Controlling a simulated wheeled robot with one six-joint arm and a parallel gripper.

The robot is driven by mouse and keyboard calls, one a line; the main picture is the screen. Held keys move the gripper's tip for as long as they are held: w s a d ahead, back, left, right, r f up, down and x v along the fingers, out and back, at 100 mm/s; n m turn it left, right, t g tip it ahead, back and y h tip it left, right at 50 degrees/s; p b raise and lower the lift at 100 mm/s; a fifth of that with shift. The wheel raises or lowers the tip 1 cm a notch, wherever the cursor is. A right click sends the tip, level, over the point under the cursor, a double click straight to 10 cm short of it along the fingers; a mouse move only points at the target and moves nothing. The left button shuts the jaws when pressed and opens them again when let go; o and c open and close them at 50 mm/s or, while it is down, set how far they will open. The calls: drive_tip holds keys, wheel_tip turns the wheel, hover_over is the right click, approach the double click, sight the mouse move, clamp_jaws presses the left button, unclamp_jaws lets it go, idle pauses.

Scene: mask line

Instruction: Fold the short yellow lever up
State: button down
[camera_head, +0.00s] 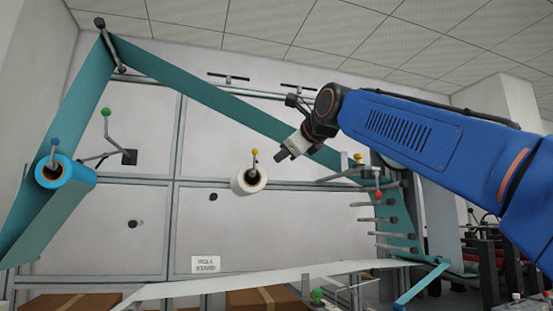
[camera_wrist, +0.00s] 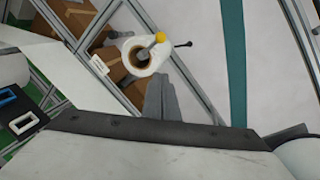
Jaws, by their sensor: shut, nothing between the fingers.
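A short lever with a yellow knob (camera_head: 254,153) stands at the core of a white roll (camera_head: 240,184) on the wall frame; its stem points roughly upward in the head view. In the wrist view the yellow knob (camera_wrist: 160,37) shows at the edge of the white roll (camera_wrist: 150,64). A second yellow knob (camera_head: 358,157) shows by the guide bars to the right; I cannot tell which lever the task names. My gripper (camera_head: 281,154) is right of the first knob in the head view, apart from it. Its fingers (camera_wrist: 156,82) are shut and empty, just below the roll in the wrist view.
A teal band (camera_head: 215,85) runs behind my gripper. A blue roll (camera_head: 65,174) with a blue-knobbed lever is at left, a green-knobbed lever (camera_head: 106,113) above it. A red knob (camera_head: 377,195) and several guide bars are at right. Cardboard boxes (camera_head: 262,300) lie below.

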drive_tip(key=v, duration=0.5)
drive_tip(key=shift+s+d+r, duration=0.15)
drive_tip(key=shift+s+r, duration=0.15)
drive_tip(key=shift+f, duration=0.1)
